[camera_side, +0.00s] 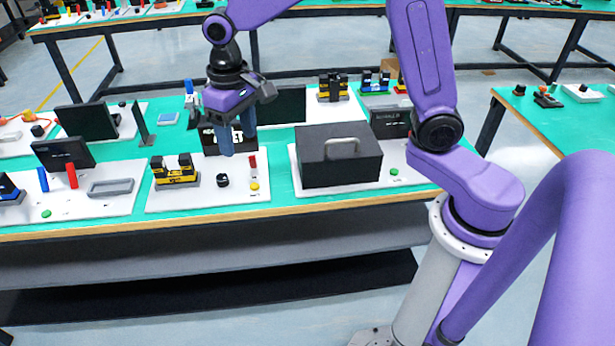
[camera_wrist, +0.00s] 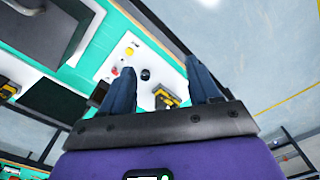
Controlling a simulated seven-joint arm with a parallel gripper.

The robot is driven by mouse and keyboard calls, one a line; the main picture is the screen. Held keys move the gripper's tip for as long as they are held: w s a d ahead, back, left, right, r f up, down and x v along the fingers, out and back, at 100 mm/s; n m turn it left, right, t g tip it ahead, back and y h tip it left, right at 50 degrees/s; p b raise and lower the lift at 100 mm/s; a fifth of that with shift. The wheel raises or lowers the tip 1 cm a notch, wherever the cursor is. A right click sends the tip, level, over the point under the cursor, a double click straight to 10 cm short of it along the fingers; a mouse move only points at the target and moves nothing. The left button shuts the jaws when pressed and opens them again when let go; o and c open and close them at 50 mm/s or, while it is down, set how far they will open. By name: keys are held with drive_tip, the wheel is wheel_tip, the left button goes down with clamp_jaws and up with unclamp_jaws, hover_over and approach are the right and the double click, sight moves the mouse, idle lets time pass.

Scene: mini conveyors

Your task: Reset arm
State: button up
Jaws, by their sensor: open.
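My gripper (camera_side: 237,142) hangs over the middle white board (camera_side: 205,198), fingers pointing down. Its two blue fingers are apart, with nothing visible between them in the side view. In the wrist view my gripper (camera_wrist: 160,66) also shows spread fingers, with the board beyond them. A small yellow-and-black conveyor-like unit (camera_side: 175,172) stands on the board left of the gripper. A black knob (camera_side: 222,180), a red piece (camera_side: 253,161) and a yellow button (camera_side: 254,186) are on the board below and right. The gripper appears above these things and apart from them.
A black box with a grey handle (camera_side: 340,165) stands on the board to the right. The left board holds a red cylinder (camera_side: 72,175) and a grey tray (camera_side: 110,188). Dark screens stand behind. The green table's front edge (camera_side: 200,222) is clear.

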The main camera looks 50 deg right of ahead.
drive_tip(key=s+d+n, duration=0.3)
drive_tip(key=s, duration=0.6)
drive_tip(key=s+d+n, duration=0.3)
drive_tip(key=s+n, duration=0.1)
drive_tip(key=s, duration=0.5)
drive_tip(key=s+d+n, duration=0.3)
drive_tip(key=s+d, duration=0.1)
drive_tip(key=s, duration=0.4)
drive_tip(key=shift+s+f+n, duration=0.3)
drive_tip(key=shift+s+n, duration=0.1)
